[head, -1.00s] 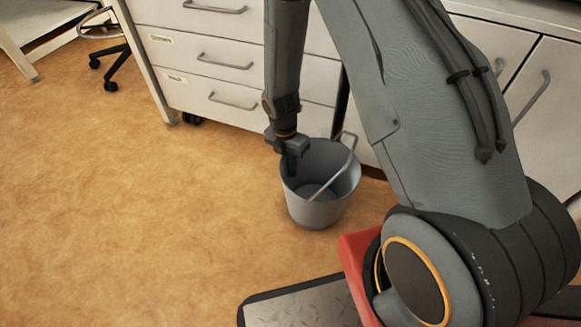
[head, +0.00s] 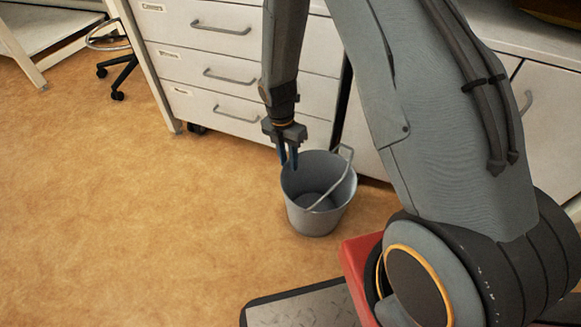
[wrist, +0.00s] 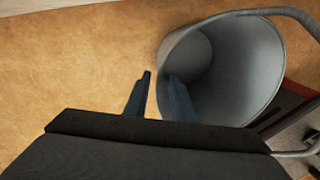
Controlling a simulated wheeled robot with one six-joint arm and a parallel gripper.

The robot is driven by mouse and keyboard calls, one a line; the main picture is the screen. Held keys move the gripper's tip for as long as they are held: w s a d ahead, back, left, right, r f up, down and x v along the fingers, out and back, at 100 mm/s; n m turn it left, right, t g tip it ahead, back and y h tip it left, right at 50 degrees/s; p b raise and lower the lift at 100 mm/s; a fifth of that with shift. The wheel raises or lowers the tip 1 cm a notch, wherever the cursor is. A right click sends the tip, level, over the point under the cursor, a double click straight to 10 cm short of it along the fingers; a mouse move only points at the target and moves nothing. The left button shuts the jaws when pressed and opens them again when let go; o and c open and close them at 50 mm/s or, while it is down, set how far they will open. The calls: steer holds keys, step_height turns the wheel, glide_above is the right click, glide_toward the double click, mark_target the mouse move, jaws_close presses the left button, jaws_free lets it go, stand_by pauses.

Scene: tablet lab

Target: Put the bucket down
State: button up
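The grey metal bucket (head: 318,215) stands upright on the floor, in front of the cabinets. Its handle rests across the opening and rises past the far right rim. In the wrist view the bucket (wrist: 235,75) fills the upper right, and its inside looks empty. My gripper (head: 287,160) is at the bucket's left rim with its two blue fingers apart. In the wrist view my gripper (wrist: 157,88) has one finger outside the wall and the other overlapping the opening. A gap shows between fingers and rim; I cannot tell whether either finger touches it.
A white drawer cabinet (head: 235,80) stands right behind the bucket, with more cupboards to its right. A stool's wheeled base (head: 122,75) is at the far left. The tan floor (head: 120,220) left of the bucket is clear.

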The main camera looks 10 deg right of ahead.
steer(key=r, duration=0.1)
steer(key=r+p, duration=0.1)
steer(key=r, duration=0.2)
steer(key=shift+w+a, duration=0.15)
steer(key=shift+a, duration=0.1)
steer(key=s+a+r+m+t+y, duration=0.1)
steer(key=s+a+r+m, duration=0.45)
steer(key=r, duration=0.45)
steer(key=s+a+r+m, duration=0.4)
steer(key=a+r, duration=0.2)
steer(key=r, duration=0.4)
steer(key=s+a+r+m, duration=0.1)
steer(key=s+r+m, duration=0.4)
steer(key=s, duration=0.5)
steer(key=s+a+r+m+y, duration=0.1)
steer(key=s+r+m, duration=0.3)
steer(key=s, duration=0.6)
step_height(320, 180, up, 2)
steer(key=shift+a+r+m+y, duration=0.15)
steer(key=shift+a+m+y, duration=0.2)
steer(key=shift+a, duration=0.35)
steer(key=shift+r+p, duration=0.5)
steer(key=shift+p, duration=0.1)
